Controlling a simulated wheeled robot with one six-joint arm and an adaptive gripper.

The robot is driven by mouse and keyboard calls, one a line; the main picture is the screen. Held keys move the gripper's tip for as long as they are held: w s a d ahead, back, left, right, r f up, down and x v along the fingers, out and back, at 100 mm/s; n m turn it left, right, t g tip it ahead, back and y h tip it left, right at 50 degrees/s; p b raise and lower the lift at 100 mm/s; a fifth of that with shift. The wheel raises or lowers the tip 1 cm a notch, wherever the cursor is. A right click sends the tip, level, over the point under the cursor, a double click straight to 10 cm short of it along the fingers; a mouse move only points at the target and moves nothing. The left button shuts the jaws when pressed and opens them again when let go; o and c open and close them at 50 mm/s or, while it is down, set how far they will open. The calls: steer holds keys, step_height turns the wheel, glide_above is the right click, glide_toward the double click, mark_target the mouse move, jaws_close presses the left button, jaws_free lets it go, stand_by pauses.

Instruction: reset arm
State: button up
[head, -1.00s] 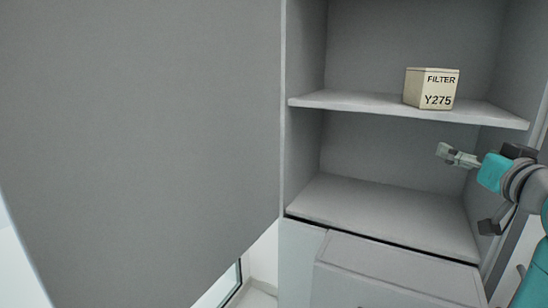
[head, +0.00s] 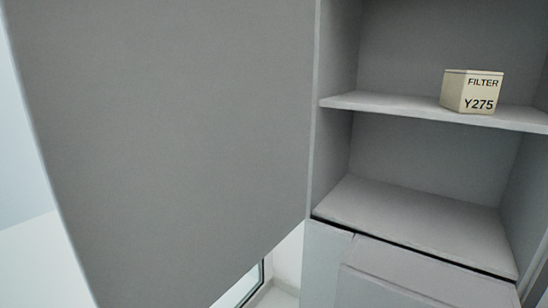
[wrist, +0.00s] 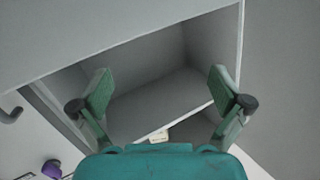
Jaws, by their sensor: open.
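In the wrist view my gripper (wrist: 160,88) is open, its two green fingers spread apart with nothing between them. Beyond the fingers is the grey inside of a cabinet. My arm and gripper do not show in the head view now. A cream box (head: 471,91) marked FILTER Y275 stands upright on the upper shelf (head: 400,107) of the open cabinet in the head view.
A large grey cabinet door (head: 165,140) stands open and fills the left of the head view. The lower compartment floor (head: 415,215) is bare. In the wrist view a purple object (wrist: 51,168) lies at the lower left.

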steer(key=s+a+f+n+g, duration=0.1)
steer(key=s+a+f, duration=0.4)
steer(key=s, duration=0.4)
steer(key=s+a+f, duration=0.3)
steer(key=s+f, duration=0.5)
steer(key=s, duration=0.1)
steer(key=s+a+n+y, duration=0.1)
steer(key=s+a, duration=0.1)
steer(key=s, duration=0.7)
steer(key=s+a+n+y, duration=0.1)
steer(key=s+a+n, duration=0.1)
steer(key=s, duration=0.8)
steer(key=shift+s+a+r+g+y, duration=0.2)
steer(key=shift+r+g+y, duration=0.1)
steer(key=shift+g, duration=0.1)
